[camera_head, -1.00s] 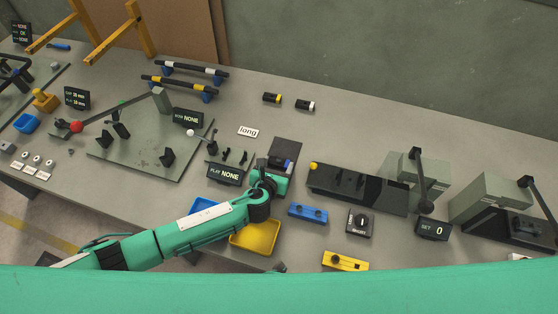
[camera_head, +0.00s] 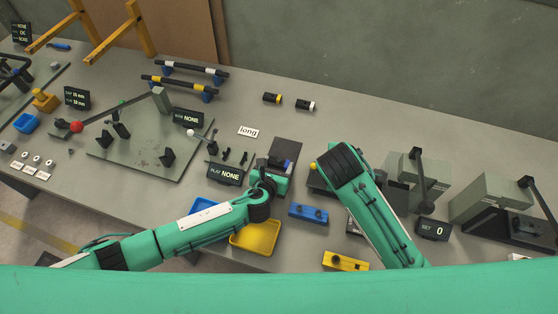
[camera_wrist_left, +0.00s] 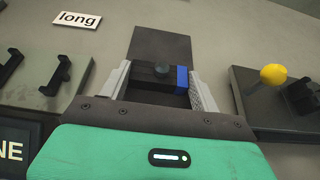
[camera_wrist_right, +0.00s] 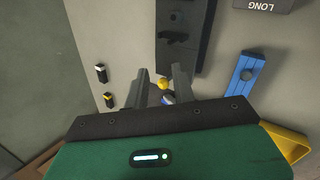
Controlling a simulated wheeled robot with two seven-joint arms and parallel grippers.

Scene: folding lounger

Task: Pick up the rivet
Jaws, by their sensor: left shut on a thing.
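My left gripper (camera_head: 280,166) is over the dark plate (camera_head: 287,146). In the left wrist view its fingers (camera_wrist_left: 160,85) are shut on a black block (camera_wrist_left: 145,76) with a blue end (camera_wrist_left: 182,78). A small grey round piece (camera_wrist_left: 162,68) shows at the top of that block; I cannot tell whether it is the rivet. In the right wrist view my right gripper (camera_wrist_right: 162,80) has its fingers apart. A yellow knob (camera_wrist_right: 163,84) and a small blue and pale piece (camera_wrist_right: 168,98) show in the gap, seemingly beyond the fingertips. The right fingertips are hidden in the head view.
A blue block (camera_head: 307,213) and a yellow block (camera_head: 345,260) lie at the front. A yellow tray (camera_head: 255,237) lies under my left arm. My right arm covers part of the black fixture (camera_head: 317,185). Grey machines with levers (camera_head: 420,180) stand at right. The back middle has free room.

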